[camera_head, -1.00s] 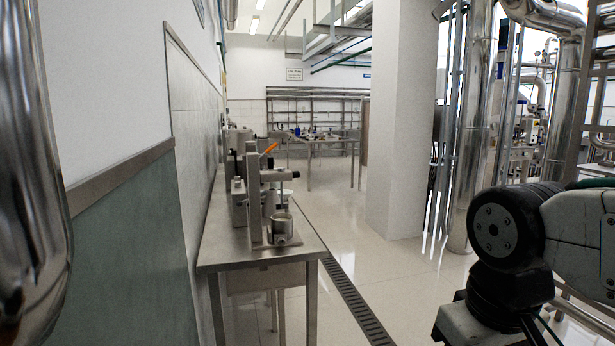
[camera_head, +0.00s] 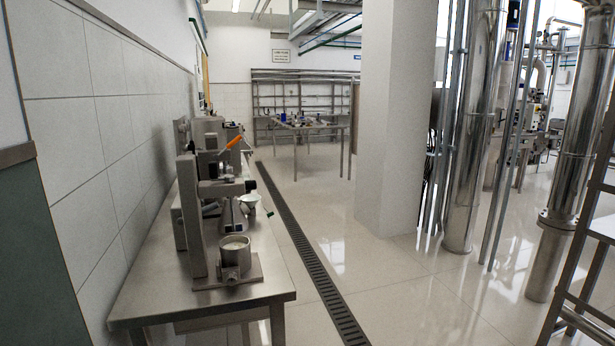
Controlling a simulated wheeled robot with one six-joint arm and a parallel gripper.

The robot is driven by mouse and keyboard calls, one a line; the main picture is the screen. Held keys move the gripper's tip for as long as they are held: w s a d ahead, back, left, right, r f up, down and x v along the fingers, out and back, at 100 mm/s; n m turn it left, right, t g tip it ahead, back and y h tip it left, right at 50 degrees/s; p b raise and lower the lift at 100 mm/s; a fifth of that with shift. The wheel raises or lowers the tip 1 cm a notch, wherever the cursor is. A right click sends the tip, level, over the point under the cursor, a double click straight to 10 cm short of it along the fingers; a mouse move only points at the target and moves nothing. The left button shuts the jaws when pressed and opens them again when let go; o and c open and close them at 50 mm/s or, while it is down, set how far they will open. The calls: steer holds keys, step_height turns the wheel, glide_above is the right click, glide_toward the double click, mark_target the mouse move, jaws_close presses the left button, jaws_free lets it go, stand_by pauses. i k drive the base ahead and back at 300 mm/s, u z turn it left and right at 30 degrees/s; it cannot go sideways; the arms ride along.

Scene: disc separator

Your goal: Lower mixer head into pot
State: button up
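A mixer stand (camera_head: 195,215) stands upright near the front end of a steel table (camera_head: 140,298). Its mixer head (camera_head: 222,187) sticks out to the right, well above a metal pot (camera_head: 236,256). The pot sits on the stand's base plate, is open at the top and holds something pale. An orange handle (camera_head: 235,142) shows above the head, tilted up to the right; I cannot tell whether it belongs to this stand or to a machine behind. My gripper and arm are not in view.
More grey equipment (camera_head: 208,130) stands behind on the same table, against the tiled wall at left. A floor drain (camera_head: 310,260) runs along the table's right side. Open floor lies between it and a white pillar (camera_head: 392,120). A ladder-like frame (camera_head: 580,260) stands at right.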

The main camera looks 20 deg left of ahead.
mark_target(206, 190)
steer(key=z, duration=0.1)
steer(key=i, duration=0.8)
steer(key=u, duration=0.65)
steer(key=i, duration=0.7)
steer(key=u, duration=0.6)
